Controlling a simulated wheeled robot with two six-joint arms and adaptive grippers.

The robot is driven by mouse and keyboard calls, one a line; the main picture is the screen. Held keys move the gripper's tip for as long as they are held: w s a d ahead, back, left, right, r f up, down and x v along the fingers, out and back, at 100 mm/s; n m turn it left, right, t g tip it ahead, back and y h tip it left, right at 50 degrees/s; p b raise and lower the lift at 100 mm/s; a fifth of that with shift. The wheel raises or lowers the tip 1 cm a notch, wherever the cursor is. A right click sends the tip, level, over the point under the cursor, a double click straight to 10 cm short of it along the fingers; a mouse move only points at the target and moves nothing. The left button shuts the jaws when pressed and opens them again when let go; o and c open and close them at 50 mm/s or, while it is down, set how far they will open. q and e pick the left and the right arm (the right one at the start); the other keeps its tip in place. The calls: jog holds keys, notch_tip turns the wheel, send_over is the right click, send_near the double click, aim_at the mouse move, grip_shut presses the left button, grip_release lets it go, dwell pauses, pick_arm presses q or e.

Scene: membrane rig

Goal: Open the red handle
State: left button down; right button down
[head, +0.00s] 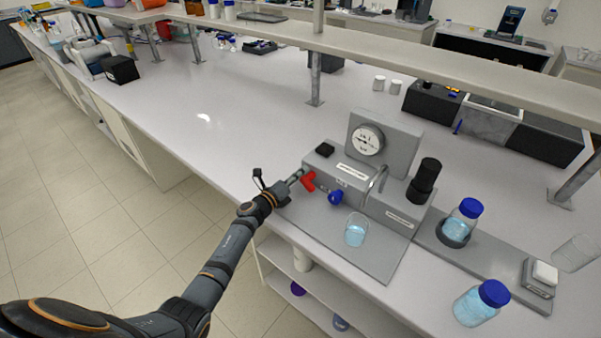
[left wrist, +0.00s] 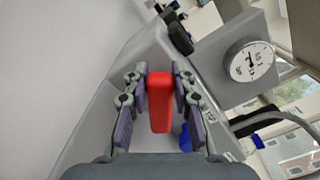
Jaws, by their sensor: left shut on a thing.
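The red handle (head: 308,181) is on the left end of the grey membrane rig (head: 345,185) in the head view. In the left wrist view the red handle (left wrist: 159,101) stands between my left fingers, lengthwise in the picture. My left gripper (head: 291,180) reaches the handle from the left, and its fingers (left wrist: 160,105) are shut on it. A blue handle (head: 336,197) is just right of the red one, and part of it shows in the left wrist view (left wrist: 185,138). My right gripper is not in view.
A pressure gauge (head: 367,140) stands on the rig. A beaker of blue liquid (head: 356,229) is in front of it. Blue-capped bottles (head: 461,220) (head: 481,303) and a small scale (head: 539,277) are to the right. A shelf (head: 400,60) spans above the bench; the bench left of the rig is clear.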

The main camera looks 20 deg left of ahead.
pick_arm(q)
jog(key=n, duration=0.3)
jog(key=shift+a+f, duration=0.2)
jog(key=shift+f, duration=0.2)
jog(key=shift+w+f+n+p, duration=0.1)
jog(key=shift+f+n+p, duration=0.1)
jog(key=shift+n, duration=0.55)
jog(key=shift+f+n+p, duration=0.2)
jog(key=shift+n, duration=0.55)
jog(key=shift+a, duration=0.1)
jog(key=c, duration=1.1)
grip_release()
jog(key=v, duration=1.2)
